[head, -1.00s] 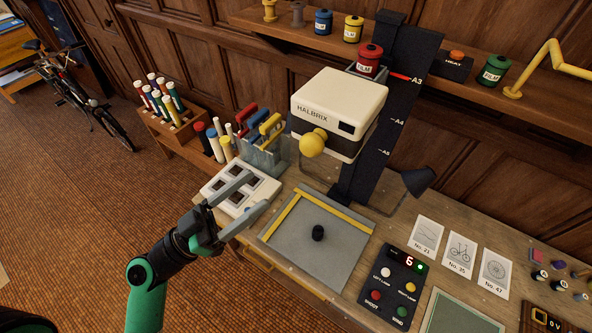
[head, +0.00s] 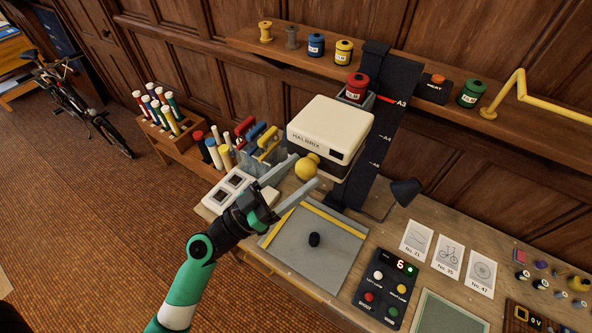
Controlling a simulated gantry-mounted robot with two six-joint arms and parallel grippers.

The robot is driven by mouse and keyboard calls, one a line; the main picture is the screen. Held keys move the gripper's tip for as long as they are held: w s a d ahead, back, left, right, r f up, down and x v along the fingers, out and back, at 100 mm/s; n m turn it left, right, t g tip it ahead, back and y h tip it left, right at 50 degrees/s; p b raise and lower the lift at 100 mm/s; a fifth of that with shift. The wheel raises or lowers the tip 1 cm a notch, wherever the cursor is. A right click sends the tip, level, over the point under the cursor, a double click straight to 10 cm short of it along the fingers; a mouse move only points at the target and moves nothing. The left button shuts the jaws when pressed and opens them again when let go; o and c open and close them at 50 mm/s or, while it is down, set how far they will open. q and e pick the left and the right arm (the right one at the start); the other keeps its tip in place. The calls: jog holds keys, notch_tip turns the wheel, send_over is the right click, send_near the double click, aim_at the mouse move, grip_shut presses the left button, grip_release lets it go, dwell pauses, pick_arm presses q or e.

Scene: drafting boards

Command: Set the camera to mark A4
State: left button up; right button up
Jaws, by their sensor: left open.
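The white and black camera (head: 330,130) is mounted on a dark upright column (head: 378,140) with marks A3, A4 and A5. A red pointer (head: 388,99) beside the camera's carriage lies at the A3 mark (head: 401,104). The A4 mark (head: 375,135) is lower on the column. A yellow knob (head: 307,166) sticks out of the camera's front. My left gripper (head: 306,173) is open, with its two fingers reaching up on either side of the knob; I cannot tell whether they touch it. My right gripper is out of view.
Below the camera is a grey baseboard (head: 330,260) with yellow guides and a black puck (head: 314,239). A button panel (head: 386,288) and a lamp (head: 405,191) are to the right. A rack of clamps (head: 262,160) stands close left of the camera.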

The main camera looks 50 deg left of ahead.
pick_arm(q)
grip_shut()
dwell(0.3)
